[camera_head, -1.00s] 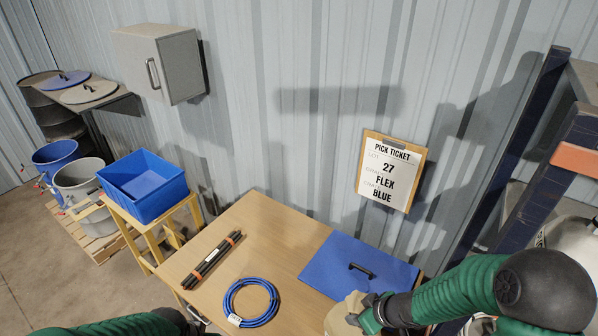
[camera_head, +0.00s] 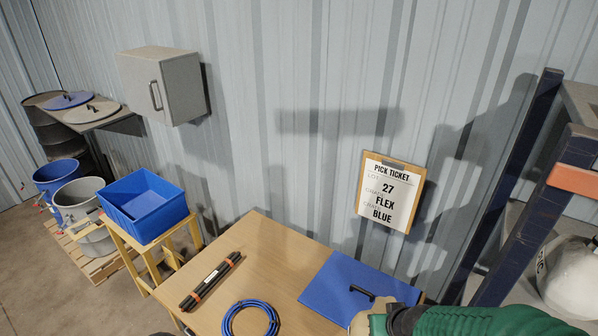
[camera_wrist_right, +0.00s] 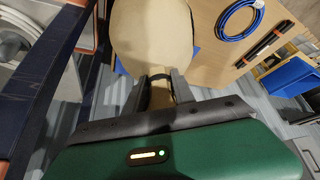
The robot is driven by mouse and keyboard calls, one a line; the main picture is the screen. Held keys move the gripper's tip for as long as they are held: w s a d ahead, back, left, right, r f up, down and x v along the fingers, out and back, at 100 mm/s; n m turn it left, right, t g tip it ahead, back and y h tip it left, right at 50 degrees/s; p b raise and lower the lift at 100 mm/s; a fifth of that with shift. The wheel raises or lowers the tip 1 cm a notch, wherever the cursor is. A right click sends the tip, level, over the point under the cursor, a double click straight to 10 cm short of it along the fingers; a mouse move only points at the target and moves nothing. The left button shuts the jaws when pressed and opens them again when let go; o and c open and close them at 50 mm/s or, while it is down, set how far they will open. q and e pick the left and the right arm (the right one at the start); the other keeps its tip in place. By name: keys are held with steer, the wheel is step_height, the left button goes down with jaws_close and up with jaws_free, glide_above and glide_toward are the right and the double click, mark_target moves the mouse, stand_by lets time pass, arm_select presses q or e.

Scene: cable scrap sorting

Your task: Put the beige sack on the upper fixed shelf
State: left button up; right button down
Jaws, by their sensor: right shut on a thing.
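The beige sack (camera_wrist_right: 155,40) hangs in my right gripper (camera_wrist_right: 160,90), whose fingers are shut on its gathered neck in the right wrist view. In the head view only a small part of the sack (camera_head: 360,322) shows at the bottom edge, beside my right gripper (camera_head: 378,318), in front of the blue lid on the table. The dark blue rack post (camera_head: 535,185) with an orange beam (camera_head: 575,180) stands at the right; a grey shelf surface (camera_head: 580,104) shows at its upper right, mostly cut off. My left gripper is not clearly visible.
The wooden table (camera_head: 262,262) holds black cable pieces (camera_head: 211,281), a blue cable coil (camera_head: 250,320) and a blue lid (camera_head: 345,280). A white sack (camera_head: 575,280) sits low in the rack. A blue bin (camera_head: 143,205) stands left on a yellow stand.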

steer(key=f+b, duration=0.4)
steer(key=d+f+b, duration=0.1)
steer(key=f+b, duration=0.2)
steer(key=shift+w, duration=0.2)
steer(key=f+b, duration=0.8)
steer(key=shift+a, duration=0.35)
steer(key=shift+f+b, duration=0.5)
steer(key=shift+d+r, duration=0.15)
